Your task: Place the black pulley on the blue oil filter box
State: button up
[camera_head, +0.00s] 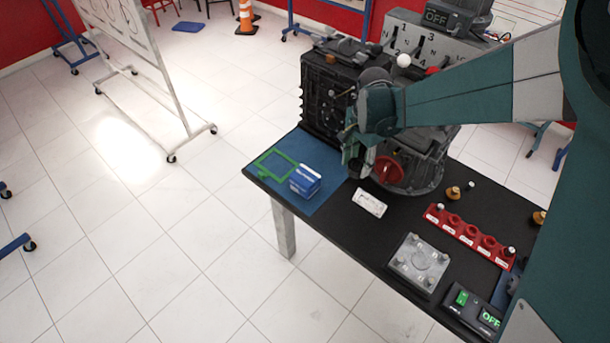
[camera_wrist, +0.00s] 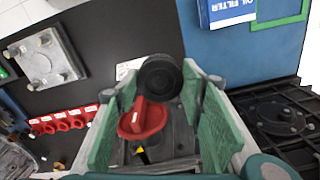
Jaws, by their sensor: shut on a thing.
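My gripper (camera_head: 354,157) is above the dark table, beside the engine block. In the wrist view, my gripper (camera_wrist: 163,88) has its green-lined fingers on either side of the round black pulley (camera_wrist: 160,76), which it holds at the fingertips. The pulley is hard to make out in the head view. The blue and white oil filter box (camera_head: 305,181) lies on the blue mat, left of and below my gripper in the head view. The box (camera_wrist: 228,10) shows at the top of the wrist view, apart from the pulley.
The engine (camera_head: 328,95) with a red part (camera_head: 388,169) stands close to my gripper. A green frame (camera_head: 275,163) lies beside the box on the blue mat (camera_head: 328,198). A white card (camera_head: 370,203), a red rack (camera_head: 470,236) and a grey block (camera_head: 419,262) occupy the table.

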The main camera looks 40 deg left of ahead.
jog(key=r+n, duration=0.1)
send_over(305, 176)
jog(key=shift+a+p, duration=0.1)
jog(key=shift+p, duration=0.25)
jog(key=shift+f, duration=3.15)
jog(key=shift+f, duration=1.85)
jog(key=shift+f, duration=0.15)
jog(key=o, duration=1.1)
